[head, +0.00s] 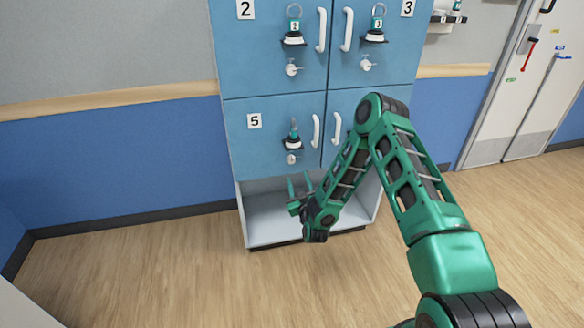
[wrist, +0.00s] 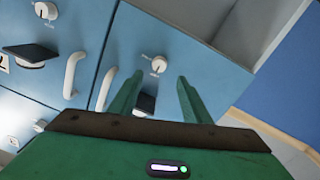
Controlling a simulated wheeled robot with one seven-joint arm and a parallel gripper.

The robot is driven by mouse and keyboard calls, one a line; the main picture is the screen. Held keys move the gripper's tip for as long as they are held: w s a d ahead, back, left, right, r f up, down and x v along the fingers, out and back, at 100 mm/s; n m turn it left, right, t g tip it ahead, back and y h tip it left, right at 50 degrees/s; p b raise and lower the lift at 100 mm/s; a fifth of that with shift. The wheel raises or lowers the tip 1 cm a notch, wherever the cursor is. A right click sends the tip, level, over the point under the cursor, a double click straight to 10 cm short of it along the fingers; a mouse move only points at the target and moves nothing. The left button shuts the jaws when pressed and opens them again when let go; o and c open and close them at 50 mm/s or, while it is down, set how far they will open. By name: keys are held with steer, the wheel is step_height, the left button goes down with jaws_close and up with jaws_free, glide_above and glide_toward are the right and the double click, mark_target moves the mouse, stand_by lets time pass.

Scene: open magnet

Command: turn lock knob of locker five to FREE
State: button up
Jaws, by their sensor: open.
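Locker five (head: 262,150) is a blue door with a "5" label at the lower left of the cabinet. Its lock knob (head: 291,159) is small and pale, below a black holder (head: 292,143). My gripper (head: 299,184) is open and empty, just below the knob, fingers pointing up toward the door. In the wrist view, turned roughly upside down, the knob (wrist: 159,63) shows just beyond and between the open fingertips (wrist: 159,80), apart from them. Small lettering sits beside the knob, too small to read. I cannot tell which setting it points to.
White door handles (head: 316,131) stand out right of the knob. In the wrist view, the black holder (wrist: 147,103) is partly hidden behind a finger. An open white bay (head: 268,218) lies under the lockers. The floor (head: 150,270) at left is clear.

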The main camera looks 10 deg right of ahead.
mark_target(292, 163)
steer(key=w, duration=1)
steer(key=shift+w+d, duration=0.2)
steer(key=shift+c, duration=0.3)
steer(key=c, duration=1)
